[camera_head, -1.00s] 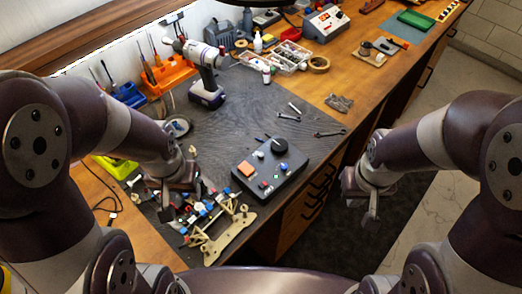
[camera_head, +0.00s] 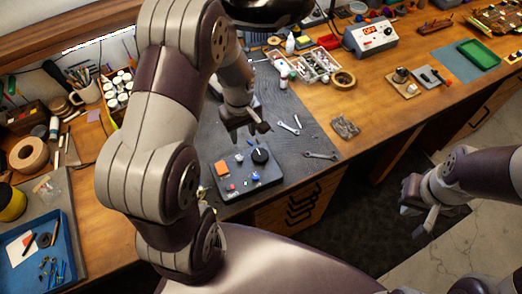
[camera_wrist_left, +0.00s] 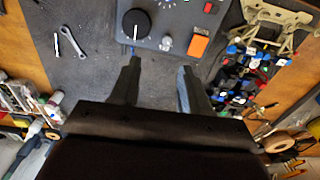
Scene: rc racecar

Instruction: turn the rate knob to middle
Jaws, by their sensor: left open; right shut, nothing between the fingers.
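A dark control box (camera_head: 266,178) lies on the grey mat. It carries a large black knob (camera_head: 260,156), a small pale knob (camera_head: 240,157), an orange block (camera_head: 222,168) and small coloured buttons. I cannot read which knob is labelled rate. In the left wrist view the black knob (camera_wrist_left: 131,22) has a white pointer line, and the small pale knob (camera_wrist_left: 166,42) sits beside it. My left gripper (camera_head: 250,129) is open and empty, above the mat by the box's far edge, apart from both knobs. My right gripper (camera_head: 417,207) is shut and empty, off the table's front edge.
A parts organiser (camera_head: 312,64) and a tape roll (camera_head: 343,79) stand behind. In the left wrist view, car parts (camera_wrist_left: 250,62) lie right of the box. My left arm hides part of the table.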

